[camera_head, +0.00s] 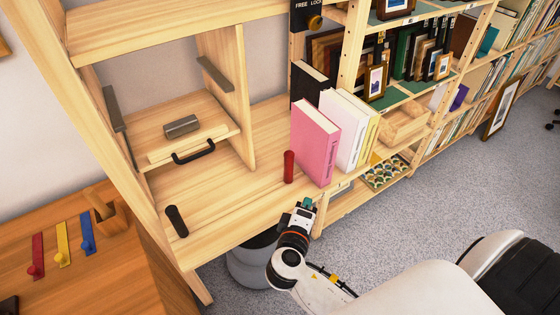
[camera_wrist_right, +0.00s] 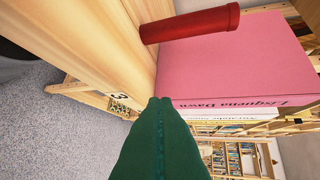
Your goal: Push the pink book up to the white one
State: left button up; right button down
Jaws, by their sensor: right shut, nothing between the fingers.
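The pink book (camera_head: 316,148) stands upright near the front edge of the wooden shelf board, its spine facing out. The white book (camera_head: 345,128) stands upright just right of it; I cannot tell whether they touch. In the right wrist view the pink book's broad cover (camera_wrist_right: 235,70) fills the upper right, with the white book (camera_wrist_right: 235,115) beyond its spine. My right gripper (camera_head: 306,205) is shut and empty, in front of the shelf edge and lower left of the pink book. Its green fingertips (camera_wrist_right: 160,103) appear close to the pink book's spine edge. My left gripper is out of view.
A red cylinder (camera_head: 289,167) stands just left of the pink book; it also shows in the wrist view (camera_wrist_right: 190,24). A cream-yellow book (camera_head: 368,130) stands right of the white one. A black cylinder (camera_head: 177,221) stands at the board's left. The board between the cylinders is clear.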

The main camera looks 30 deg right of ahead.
jog(key=w+r+t, duration=0.1)
jog(key=w+a+r+n+t+h, duration=0.1)
jog(key=r, duration=0.1)
jog(key=w+r+n+t, duration=0.1)
jog(key=shift+w+a+r+h, duration=0.15)
jog(key=shift+a+r+h, duration=0.15)
jog(key=shift+a+r, duration=0.05)
jog(key=p, duration=0.2)
send_near(304, 149)
jog(key=x, duration=0.5)
jog(key=shift+r, duration=0.1)
jog(key=shift+w+d, duration=0.25)
jog(key=shift+w, duration=0.05)
jog(key=d+b, duration=0.1)
jog(key=d, duration=0.4)
jog(key=shift+w+d, duration=0.15)
jog(key=shift+d, duration=0.2)
